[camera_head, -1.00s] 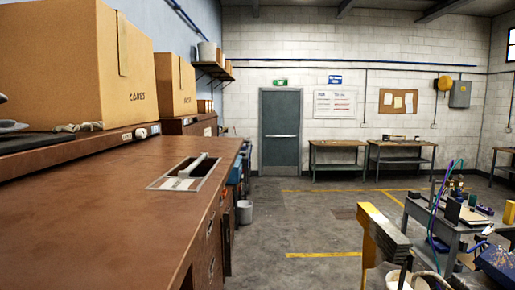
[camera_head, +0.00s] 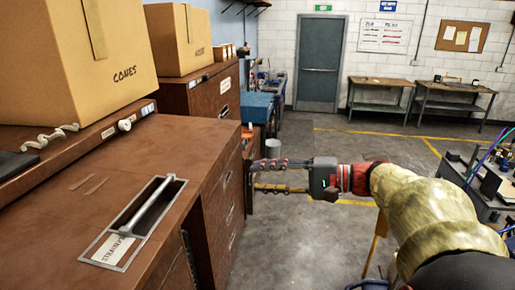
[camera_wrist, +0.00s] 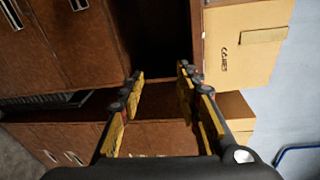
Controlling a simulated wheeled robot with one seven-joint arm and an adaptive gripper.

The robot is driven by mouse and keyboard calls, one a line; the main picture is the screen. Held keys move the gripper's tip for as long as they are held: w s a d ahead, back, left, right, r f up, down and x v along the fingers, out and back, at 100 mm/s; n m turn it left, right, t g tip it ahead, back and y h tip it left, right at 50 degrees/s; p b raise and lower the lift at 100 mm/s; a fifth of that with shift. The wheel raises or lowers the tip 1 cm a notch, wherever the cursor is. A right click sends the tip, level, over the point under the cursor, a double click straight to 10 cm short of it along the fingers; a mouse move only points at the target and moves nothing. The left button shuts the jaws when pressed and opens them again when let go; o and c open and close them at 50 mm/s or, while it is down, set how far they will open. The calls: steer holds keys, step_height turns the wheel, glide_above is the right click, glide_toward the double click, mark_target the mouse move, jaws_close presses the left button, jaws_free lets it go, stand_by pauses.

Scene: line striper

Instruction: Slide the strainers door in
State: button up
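The panel labelled "STRAINERS" (camera_head: 112,248) is in a metal-framed rectangular recess in the top of a brown cabinet, at the lower left of the head view. A pale bar handle (camera_head: 150,205) runs lengthwise across the recess. How far the door is slid cannot be told. My gripper (camera_head: 252,167) is right of the cabinet's front side in the head view, pointing left, apart from the handle. In the wrist view my gripper (camera_wrist: 159,76) is open, its fingers spread with nothing between them. Brown fronts and a dark gap lie beyond them.
A box marked "CONES" (camera_head: 85,60) stands on the raised back ledge, with another box (camera_head: 195,38) farther along. Drawer handles (camera_head: 228,212) stick out of the cabinet front. The concrete floor (camera_head: 285,225) is clear beside it. A cluttered bench (camera_head: 490,200) is at right.

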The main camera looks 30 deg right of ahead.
mark_target(220, 157)
steer(key=w+a+r, duration=0.1)
steer(key=a, duration=0.1)
steer(key=w+a+r+n+y, duration=0.1)
steer(key=a+r, duration=0.1)
steer(key=a, duration=0.1)
steer(key=w+a+r+n+y, duration=0.1)
steer(key=w+a+r, duration=0.1)
steer(key=a, duration=0.1)
steer(key=shift+r, duration=0.2)
steer(key=shift+x, duration=0.95)
steer(key=shift+r, duration=0.1)
steer(key=shift+c, duration=1.2)
jaws_close()
steer(key=shift+w, duration=0.1)
